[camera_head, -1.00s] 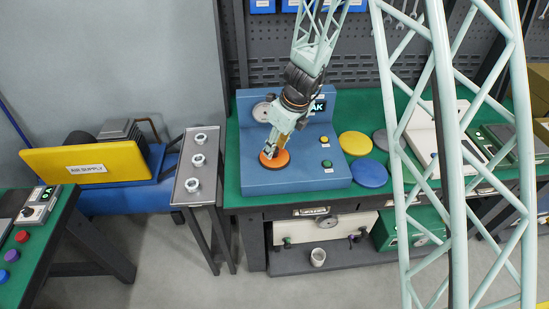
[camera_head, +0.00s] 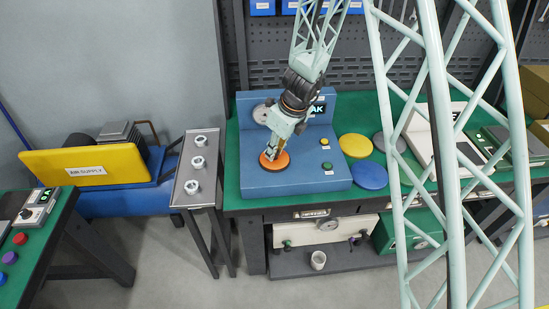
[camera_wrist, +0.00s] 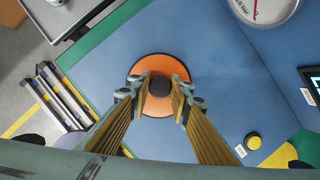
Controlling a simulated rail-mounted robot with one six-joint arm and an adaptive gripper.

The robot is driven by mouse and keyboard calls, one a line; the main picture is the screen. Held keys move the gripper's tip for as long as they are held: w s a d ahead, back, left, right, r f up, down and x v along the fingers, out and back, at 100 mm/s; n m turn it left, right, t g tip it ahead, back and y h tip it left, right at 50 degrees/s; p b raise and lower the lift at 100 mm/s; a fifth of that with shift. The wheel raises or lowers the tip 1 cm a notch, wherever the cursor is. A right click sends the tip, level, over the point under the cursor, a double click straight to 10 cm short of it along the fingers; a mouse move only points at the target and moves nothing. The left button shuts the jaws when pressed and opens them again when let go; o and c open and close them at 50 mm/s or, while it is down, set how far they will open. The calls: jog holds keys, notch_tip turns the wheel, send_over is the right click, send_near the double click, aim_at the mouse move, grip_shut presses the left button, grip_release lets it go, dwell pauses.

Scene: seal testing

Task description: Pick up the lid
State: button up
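The lid is an orange disc with a dark round knob at its centre. It lies flat on the blue test station (camera_head: 310,178) in the head view (camera_head: 281,164), and also shows in the wrist view (camera_wrist: 159,107). My gripper (camera_head: 273,155) points down at the lid from above. In the wrist view my gripper (camera_wrist: 160,92) is open, with one finger on each side of the knob. Whether the fingertips touch the knob or the lid I cannot tell. The fingers hide part of the lid.
A yellow disc (camera_head: 356,146) and a blue disc (camera_head: 370,174) lie right of the station on the green bench (camera_head: 232,181). A dial gauge (camera_head: 261,113) and buttons (camera_head: 326,141) are on the station. A narrow stand (camera_head: 181,193) holds metal fittings to the left.

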aim_at(276, 161)
jog(key=c, duration=0.5)
jog(key=shift+r, duration=0.15)
jog(key=shift+r+p, duration=1.05)
jog(key=shift+r, duration=0.5)
jog(key=shift+s+r, duration=0.1)
jog(key=shift+r, duration=0.05)
jog(key=shift+s+d+b, duration=0.25)
jog(key=shift+s+b, duration=0.05)
jog(key=shift+s, duration=0.4)
jog(key=s+d+b, duration=0.1)
jog(key=s, duration=0.3)
jog(key=s+d+r+b, duration=0.1)
jog(key=s+b, duration=0.1)
jog(key=s, duration=0.3)
jog(key=s+d+b, duration=0.1)
jog(key=s, duration=0.4)
jog(key=shift+d+r+b, duration=0.15)
jog(key=shift+d+b, duration=0.15)
jog(key=shift+d, duration=0.05)
jog(key=shift+w, duration=0.1)
